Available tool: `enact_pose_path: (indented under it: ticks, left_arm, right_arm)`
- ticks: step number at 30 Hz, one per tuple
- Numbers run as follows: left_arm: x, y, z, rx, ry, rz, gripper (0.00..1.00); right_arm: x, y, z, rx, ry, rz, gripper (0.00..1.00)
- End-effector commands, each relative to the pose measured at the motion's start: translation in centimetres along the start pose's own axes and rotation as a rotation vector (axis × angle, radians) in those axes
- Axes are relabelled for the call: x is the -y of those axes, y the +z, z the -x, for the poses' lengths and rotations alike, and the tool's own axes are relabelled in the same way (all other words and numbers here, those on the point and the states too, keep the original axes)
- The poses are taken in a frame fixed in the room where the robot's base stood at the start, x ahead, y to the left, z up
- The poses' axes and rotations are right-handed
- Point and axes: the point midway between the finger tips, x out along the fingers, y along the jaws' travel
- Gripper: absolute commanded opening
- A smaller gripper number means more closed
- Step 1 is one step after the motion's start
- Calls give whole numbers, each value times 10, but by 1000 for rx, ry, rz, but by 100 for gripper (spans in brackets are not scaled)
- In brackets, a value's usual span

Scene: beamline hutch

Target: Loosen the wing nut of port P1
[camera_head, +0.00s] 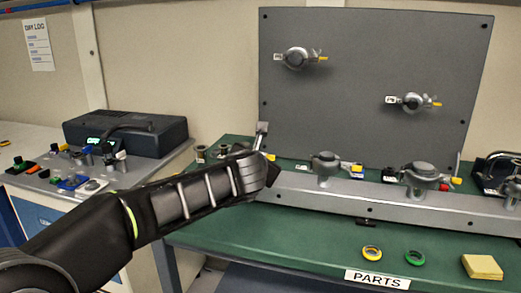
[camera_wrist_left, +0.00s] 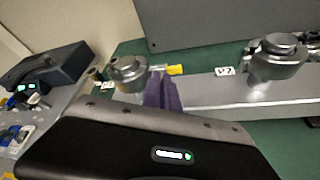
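My left gripper (camera_head: 272,171) reaches in from the left to the left end of the grey rail (camera_head: 300,192). In the left wrist view its purple fingers (camera_wrist_left: 163,90) are close together beside a round metal port clamp (camera_wrist_left: 130,72). This clamp has a yellow-tipped wing nut (camera_wrist_left: 175,70) just behind or beside the fingertips; I cannot tell whether they touch it. A small label sits by this clamp, too blurred to read. In the head view my gripper hides most of this clamp. My right gripper is not in view.
Another clamp (camera_head: 325,165) and a further one (camera_head: 420,178) stand on the rail to the right. Two clamps are on the upright panel (camera_head: 370,60). Yellow tape (camera_head: 371,252), green tape (camera_head: 415,257) and a yellow pad (camera_head: 482,267) lie at the table front.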

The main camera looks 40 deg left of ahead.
Motion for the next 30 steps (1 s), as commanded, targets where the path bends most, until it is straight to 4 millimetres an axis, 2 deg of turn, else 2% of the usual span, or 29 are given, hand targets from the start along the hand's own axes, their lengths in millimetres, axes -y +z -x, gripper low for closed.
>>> enact_pose_path:
  ticks: [1,3,12,30]
  left_arm:
    - [-5,5,2,1,-13,37,0]
    - [-6,5,2,0,-36,94,0]
    - [-8,2,1,2,-109,274,0]
    - [-7,1,0,5,-137,338,0]
  right_arm:
    - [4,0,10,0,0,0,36]
    - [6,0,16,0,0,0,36]
    - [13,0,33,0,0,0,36]
    - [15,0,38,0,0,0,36]
